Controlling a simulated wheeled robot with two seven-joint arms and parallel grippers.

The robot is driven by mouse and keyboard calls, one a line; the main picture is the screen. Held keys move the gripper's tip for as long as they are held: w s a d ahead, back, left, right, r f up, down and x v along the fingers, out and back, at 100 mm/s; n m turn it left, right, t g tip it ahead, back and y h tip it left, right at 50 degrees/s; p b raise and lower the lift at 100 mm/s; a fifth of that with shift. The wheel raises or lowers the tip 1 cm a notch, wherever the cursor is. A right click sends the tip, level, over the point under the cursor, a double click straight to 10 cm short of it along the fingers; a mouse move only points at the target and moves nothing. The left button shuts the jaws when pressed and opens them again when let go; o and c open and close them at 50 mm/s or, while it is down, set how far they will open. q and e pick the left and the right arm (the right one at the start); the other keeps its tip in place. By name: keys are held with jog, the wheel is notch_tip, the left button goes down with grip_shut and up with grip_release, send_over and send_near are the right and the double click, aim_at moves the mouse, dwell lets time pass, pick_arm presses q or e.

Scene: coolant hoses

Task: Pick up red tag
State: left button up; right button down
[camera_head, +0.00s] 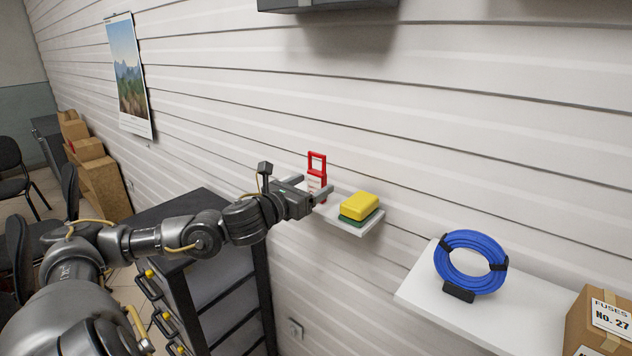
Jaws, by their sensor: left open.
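The red tag (317,164) stands upright on a small white wall shelf (362,230). It has an open loop at the top and a pale label below. My left gripper (312,188) reaches in from the left at the shelf. Its jaws are open, with the fingers pointing toward the tag's lower part. The near finger covers some of the tag's base. I cannot tell whether the fingers touch the tag. My right gripper is not in view.
A yellow and green sponge (359,206) lies on the same shelf, right of the tag. A larger white shelf (430,292) at right holds a coiled blue hose (470,262) and a cardboard fuse box (598,322). A dark drawer cabinet (225,295) stands below my left arm.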

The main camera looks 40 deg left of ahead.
aim_at(314, 181)
pick_arm(q)
jog(key=w+p, duration=0.2)
jog(key=w, duration=0.1)
jog(key=w+p, duration=0.1)
jog(key=shift+w+a+r, duration=0.15)
jog(key=shift+a+r, duration=0.15)
jog(key=shift+w+f, duration=0.15)
jog(key=shift+w, duration=0.3)
jog(key=shift+d, duration=0.1)
jog(key=shift+c, duration=1)
jog(key=c, duration=0.8)
jog(key=shift+c, duration=0.4)
